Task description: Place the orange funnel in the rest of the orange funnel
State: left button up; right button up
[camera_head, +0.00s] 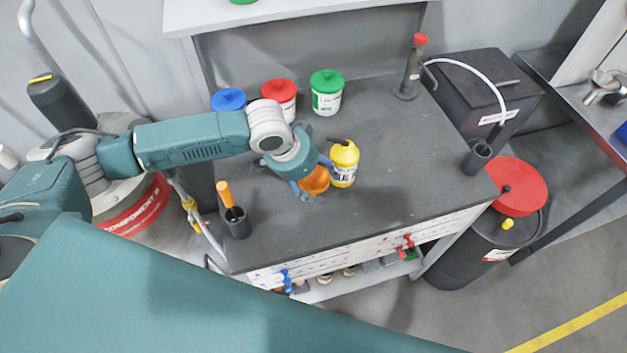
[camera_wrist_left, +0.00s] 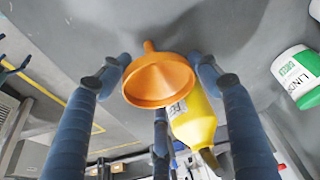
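The orange funnel (camera_head: 315,181) is at the middle of the grey workbench, close to the left side of a yellow bottle (camera_head: 344,167). Its wide mouth faces up and its spout points down. My left gripper (camera_head: 312,176) is around it. In the left wrist view the funnel (camera_wrist_left: 160,80) sits between the blue fingers (camera_wrist_left: 158,75), whose tips are at its sides. The gripper looks shut on it. Whether the spout touches the bench is unclear. A black holder (camera_head: 238,223) with an orange-handled item stands at the bench's front left. I cannot identify the funnel's rest. My right gripper is not seen.
Blue-lidded, red-lidded (camera_head: 283,98) and green-lidded (camera_head: 327,92) tubs stand at the back. A black dispenser with a red top (camera_head: 413,70) is at back right. A black cup-shaped holder (camera_head: 477,158) is at the right edge. The bench's right half is mostly clear.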

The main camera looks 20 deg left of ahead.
pick_arm(q)
jog(key=shift+c, duration=1.7)
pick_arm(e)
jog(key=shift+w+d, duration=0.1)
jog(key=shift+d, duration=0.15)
pick_arm(q)
jog(key=shift+w+r, duration=0.1)
jog(key=shift+r, duration=0.25)
notch_tip(320, 180, up, 19)
jog(key=b, duration=0.3)
jog(key=s+a+f+n+y+b, duration=0.1)
jog(key=s+f+n, duration=0.1)
jog(key=s+a+f+n+y+b, duration=0.1)
jog(key=s+a+n, duration=0.1)
jog(key=n, duration=0.1)
jog(key=s+a+f+n+b, duration=0.1)
jog(key=s+f+n+b, duration=0.1)
jog(key=shift+s+a+f+t+y, duration=0.15)
jog(key=shift+s+f+t+y, duration=0.05)
jog(key=shift+f+t+y, duration=0.2)
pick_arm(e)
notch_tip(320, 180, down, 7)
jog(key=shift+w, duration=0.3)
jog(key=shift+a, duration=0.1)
